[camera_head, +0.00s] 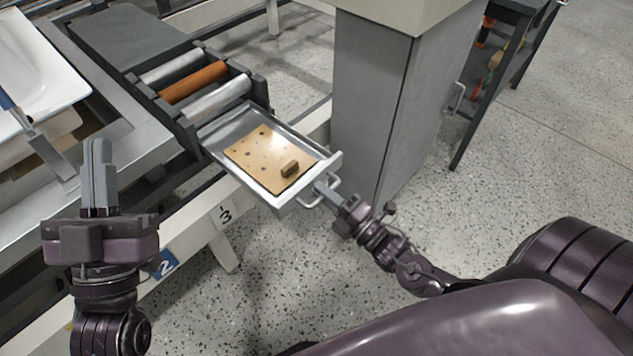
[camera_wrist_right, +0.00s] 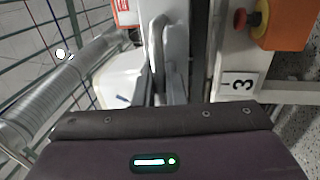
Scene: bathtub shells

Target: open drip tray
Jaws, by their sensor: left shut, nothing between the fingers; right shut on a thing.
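The drip tray (camera_head: 220,127) is a shallow metal drawer, pulled out from beneath the roller unit in the head view. It holds a tan board with dark spots (camera_head: 254,148) and a small brown block (camera_head: 290,169). My right gripper (camera_head: 323,190) is shut on the tray's bar handle (camera_head: 311,203) at its front end. The handle also shows upright between the fingers in the right wrist view (camera_wrist_right: 156,42). My left gripper (camera_head: 97,150) is shut and empty, pointing up at the left, apart from the tray.
Rollers (camera_head: 193,82), grey and orange, sit behind the tray. A grey cabinet (camera_head: 365,105) stands close to the tray's right. A white basin (camera_head: 35,65) is at the far left. Speckled floor lies open in front.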

